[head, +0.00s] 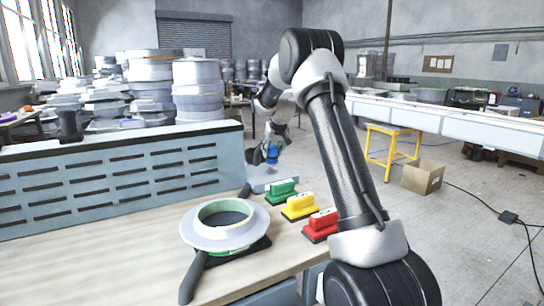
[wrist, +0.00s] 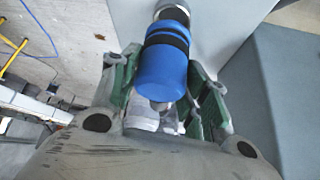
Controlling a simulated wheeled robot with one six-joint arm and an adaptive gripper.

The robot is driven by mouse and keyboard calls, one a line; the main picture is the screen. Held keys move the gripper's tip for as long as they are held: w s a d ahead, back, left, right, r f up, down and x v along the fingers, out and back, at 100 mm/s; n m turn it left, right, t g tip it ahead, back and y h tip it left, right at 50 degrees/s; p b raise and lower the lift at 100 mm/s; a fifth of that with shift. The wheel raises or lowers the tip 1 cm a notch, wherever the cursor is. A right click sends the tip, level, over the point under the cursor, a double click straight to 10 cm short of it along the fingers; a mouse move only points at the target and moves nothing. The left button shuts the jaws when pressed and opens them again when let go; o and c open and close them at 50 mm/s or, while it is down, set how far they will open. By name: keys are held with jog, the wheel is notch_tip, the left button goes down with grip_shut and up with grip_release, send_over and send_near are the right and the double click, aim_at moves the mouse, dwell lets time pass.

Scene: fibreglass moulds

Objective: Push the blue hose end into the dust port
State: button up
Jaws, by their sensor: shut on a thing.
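The blue hose end (wrist: 163,72), a cylinder with a black band, is between the green-padded fingers of my gripper (wrist: 162,66) in the wrist view. My gripper is shut on it. A round metallic fitting (wrist: 172,8), which looks like the dust port, is at the top of the wrist view, in line with the hose end and close to its far end. I cannot tell whether the hose end is inside it or only against it. In the head view, the blue hose end (head: 272,155) is small at my gripper (head: 266,151), just beyond the bench's far edge.
A yellow stool (head: 390,150) and cardboard box (head: 422,178) are on the floor at right.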

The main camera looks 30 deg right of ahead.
jog(key=s+a, duration=0.3)
jog(key=s, duration=1.4)
jog(key=shift+s+r, duration=0.25)
jog(key=shift+s, duration=0.15)
notch_tip(320, 180, up, 3)
send_over(272, 156)
jog(key=w+d, duration=0.1)
jog(key=w, duration=0.1)
jog(key=shift+w+r, duration=0.15)
jog(key=shift+r, duration=0.05)
jog(key=shift+f, duration=0.1)
jog(key=shift+f, duration=2.8)
jog(key=shift+f, duration=0.55)
jog(key=o, duration=1.1)
jog(key=v, duration=1.2)
